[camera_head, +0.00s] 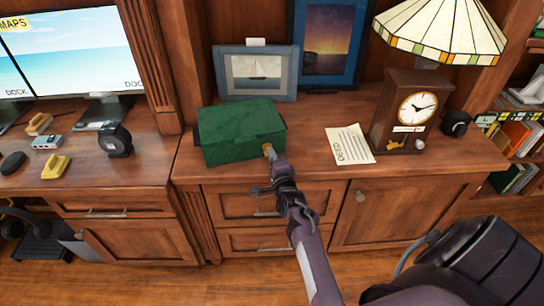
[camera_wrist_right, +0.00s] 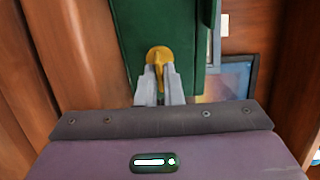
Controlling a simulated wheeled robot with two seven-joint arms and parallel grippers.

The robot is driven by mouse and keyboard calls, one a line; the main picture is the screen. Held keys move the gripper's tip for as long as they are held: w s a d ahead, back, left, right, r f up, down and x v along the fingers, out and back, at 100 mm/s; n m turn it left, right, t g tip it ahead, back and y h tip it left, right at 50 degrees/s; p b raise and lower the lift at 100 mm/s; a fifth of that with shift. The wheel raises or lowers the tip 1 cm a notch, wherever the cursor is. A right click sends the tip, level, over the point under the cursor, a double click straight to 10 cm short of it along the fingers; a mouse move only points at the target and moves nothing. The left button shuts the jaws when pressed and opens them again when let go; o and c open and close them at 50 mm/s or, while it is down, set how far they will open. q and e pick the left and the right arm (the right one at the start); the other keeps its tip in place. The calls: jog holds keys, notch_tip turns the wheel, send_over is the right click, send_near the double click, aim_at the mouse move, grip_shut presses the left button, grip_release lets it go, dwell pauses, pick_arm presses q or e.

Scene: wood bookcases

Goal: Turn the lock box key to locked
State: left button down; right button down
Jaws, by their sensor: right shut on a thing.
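The green lock box (camera_head: 238,130) sits on the wood cabinet top, left of the middle in the head view. Its yellow key (camera_head: 268,150) is at the lower right of the box's front. My right gripper (camera_head: 271,160) reaches up to the box front and is shut on the key. In the right wrist view the key (camera_wrist_right: 159,60) has a round yellow plate with a raised grip between the fingertips (camera_wrist_right: 159,82), against the green box (camera_wrist_right: 135,35). The key's exact turn is hard to tell. My left gripper is out of view.
A glass-shaded lamp (camera_head: 440,30) is at the back right. Cabinet top between box and paper is clear.

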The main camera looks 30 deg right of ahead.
dwell(0.3)
jog(key=c, duration=1.6)
grip_release()
